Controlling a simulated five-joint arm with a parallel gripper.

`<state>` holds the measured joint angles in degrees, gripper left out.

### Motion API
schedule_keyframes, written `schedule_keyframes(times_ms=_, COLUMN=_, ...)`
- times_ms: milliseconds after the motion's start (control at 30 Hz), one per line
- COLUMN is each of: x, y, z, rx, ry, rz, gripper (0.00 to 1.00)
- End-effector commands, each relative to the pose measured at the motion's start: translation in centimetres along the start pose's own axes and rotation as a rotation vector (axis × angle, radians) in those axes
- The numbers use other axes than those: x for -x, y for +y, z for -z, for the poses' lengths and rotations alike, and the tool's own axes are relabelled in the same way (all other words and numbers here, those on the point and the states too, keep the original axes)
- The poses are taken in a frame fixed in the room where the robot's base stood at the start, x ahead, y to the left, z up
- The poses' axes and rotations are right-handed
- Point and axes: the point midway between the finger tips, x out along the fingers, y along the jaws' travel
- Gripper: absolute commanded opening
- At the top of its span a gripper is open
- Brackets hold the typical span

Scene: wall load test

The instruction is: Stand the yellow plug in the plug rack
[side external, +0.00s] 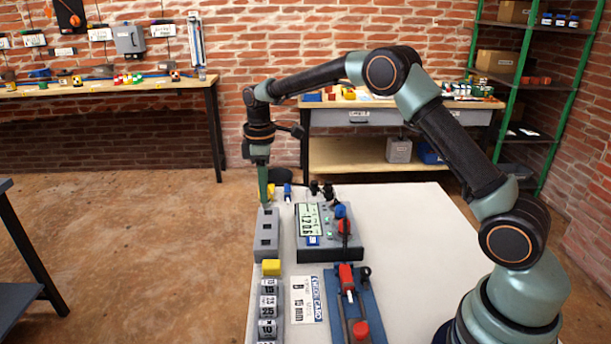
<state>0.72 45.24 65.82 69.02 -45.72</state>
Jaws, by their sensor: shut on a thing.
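My gripper (264,196) points straight down at the far end of the plug rack. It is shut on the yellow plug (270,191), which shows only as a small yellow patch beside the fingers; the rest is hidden. The plug rack (267,250) is a grey block with several dark square holes along its top, on the left edge of the white table. The fingertips are at or just above its far end; I cannot tell whether the plug touches the rack or is in a hole.
A yellow block (271,267) and several numbered grey weights (268,307) line the table's left edge nearer the camera. A blue plug (287,192) stands right of my gripper. A grey meter box (328,238) and a blue-and-red clamp (352,306) are to the right.

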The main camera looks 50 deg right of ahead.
Motion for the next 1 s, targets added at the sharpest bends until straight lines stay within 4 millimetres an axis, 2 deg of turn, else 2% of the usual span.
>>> schedule_keyframes(times_ms=600, x=-4.3, y=0.0, z=0.0, rx=0.000, ry=0.000, rz=0.000, gripper=0.00)
schedule_keyframes(times_ms=1000, x=-5.2, y=0.1, z=0.0, rx=0.000, ry=0.001, rz=-0.001, gripper=0.00)
